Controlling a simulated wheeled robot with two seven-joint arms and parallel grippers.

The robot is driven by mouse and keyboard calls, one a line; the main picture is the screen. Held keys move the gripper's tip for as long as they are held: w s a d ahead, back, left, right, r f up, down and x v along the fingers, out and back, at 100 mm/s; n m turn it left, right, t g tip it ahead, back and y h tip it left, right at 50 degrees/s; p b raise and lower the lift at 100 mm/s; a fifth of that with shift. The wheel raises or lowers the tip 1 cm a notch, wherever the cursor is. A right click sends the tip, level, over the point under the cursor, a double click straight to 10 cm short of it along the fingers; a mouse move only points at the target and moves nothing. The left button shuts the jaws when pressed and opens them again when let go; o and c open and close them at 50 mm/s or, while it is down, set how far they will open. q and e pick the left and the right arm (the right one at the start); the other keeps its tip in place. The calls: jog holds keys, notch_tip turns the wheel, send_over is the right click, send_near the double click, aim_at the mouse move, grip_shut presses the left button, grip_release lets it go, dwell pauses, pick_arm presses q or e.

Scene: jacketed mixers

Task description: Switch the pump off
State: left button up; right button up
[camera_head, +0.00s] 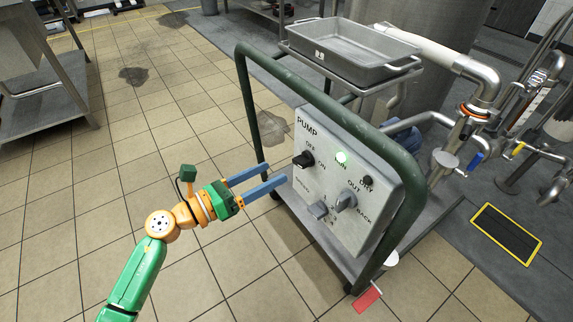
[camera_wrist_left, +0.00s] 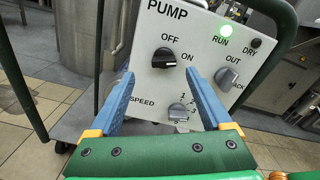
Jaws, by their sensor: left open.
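The pump's grey control panel (camera_head: 345,190) is mounted in a green-framed cart and also shows in the wrist view (camera_wrist_left: 150,20). Its black OFF/ON knob (camera_head: 303,159) is at the upper left of the panel; in the wrist view the knob (camera_wrist_left: 163,59) appears to point right, toward ON. The green RUN light (camera_head: 341,157) is lit. My left gripper (camera_head: 275,174) is open and empty, its blue fingers pointing at the panel, just short of it. In the wrist view the knob lies between and beyond the fingertips (camera_wrist_left: 160,76). My right gripper is not shown.
Beside the OFF/ON knob are the OUT/BACK knob (camera_head: 346,201), the SPEED knob (camera_head: 318,210) and the dark DRY lamp (camera_head: 367,181). The cart's green tube frame (camera_head: 243,95) surrounds the panel. A metal tray (camera_head: 350,55) stands behind. The tiled floor at left is open.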

aim_at(296, 162)
pick_arm(q)
jog(key=x, duration=0.7)
jog(key=shift+s+d+r, duration=0.15)
jog(key=shift+d, duration=0.1)
grip_shut()
